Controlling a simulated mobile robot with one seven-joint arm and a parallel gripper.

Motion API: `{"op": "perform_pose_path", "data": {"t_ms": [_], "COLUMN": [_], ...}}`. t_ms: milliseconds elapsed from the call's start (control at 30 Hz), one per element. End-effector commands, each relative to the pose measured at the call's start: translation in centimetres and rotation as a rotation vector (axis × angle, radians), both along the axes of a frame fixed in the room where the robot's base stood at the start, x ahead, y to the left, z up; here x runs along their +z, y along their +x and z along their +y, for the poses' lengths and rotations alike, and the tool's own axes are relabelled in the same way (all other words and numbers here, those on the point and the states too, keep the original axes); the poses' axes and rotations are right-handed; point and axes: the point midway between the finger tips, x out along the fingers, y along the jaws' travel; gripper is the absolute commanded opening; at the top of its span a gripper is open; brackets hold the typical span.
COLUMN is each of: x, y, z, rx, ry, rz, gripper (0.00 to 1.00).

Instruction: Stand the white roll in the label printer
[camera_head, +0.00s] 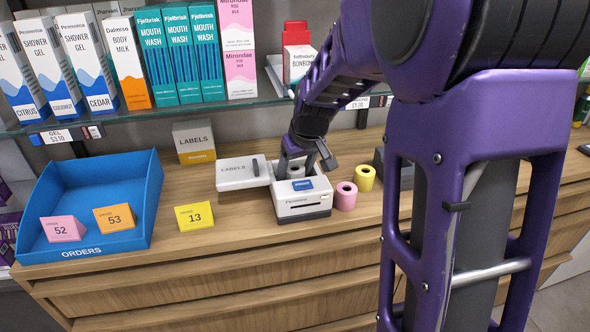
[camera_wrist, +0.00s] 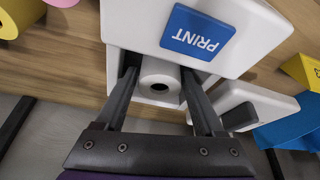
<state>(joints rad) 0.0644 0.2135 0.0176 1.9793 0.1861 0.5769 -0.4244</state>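The label printer (camera_head: 303,205) is a white box with a blue PRINT button, standing on the wooden counter. Its top is open, with a white lid marked LABELS (camera_head: 243,174) out to the left. My gripper (camera_head: 296,172) points down into the opening behind the button. In the wrist view, the white roll (camera_wrist: 160,73) is between my two fingers (camera_wrist: 160,76), which appear to touch its sides. The roll is upright, its dark core hole showing, within the printer's opening. Whether its base rests on the printer floor is hidden.
A pink roll (camera_head: 346,196) and a yellow roll (camera_head: 364,178) stand just right of the printer. A yellow card 13 (camera_head: 194,216) and a blue ORDERS tray (camera_head: 147,213) are left. A LABELS box (camera_head: 194,142) stands behind. A glass shelf (camera_head: 150,117) with boxes hangs above.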

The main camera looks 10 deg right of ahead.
Motion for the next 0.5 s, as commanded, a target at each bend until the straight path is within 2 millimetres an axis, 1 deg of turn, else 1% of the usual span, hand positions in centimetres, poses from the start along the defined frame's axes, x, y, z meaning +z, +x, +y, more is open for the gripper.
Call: {"op": "perform_pose_path", "data": {"t_ms": [133,267,367,500], "x": [0.2,1.4,3.2,6.2], "y": [0.0,-0.1,-0.8,-2.0], "z": [0.0,0.0,-0.2,-0.5], "rx": [0.000,0.000,-0.001,-0.001], "ry": [0.000,0.000,-0.001,-0.001], "rz": [0.000,-0.002,-0.005,-0.005], "gripper": [0.70,0.70,0.70,0.70]}}
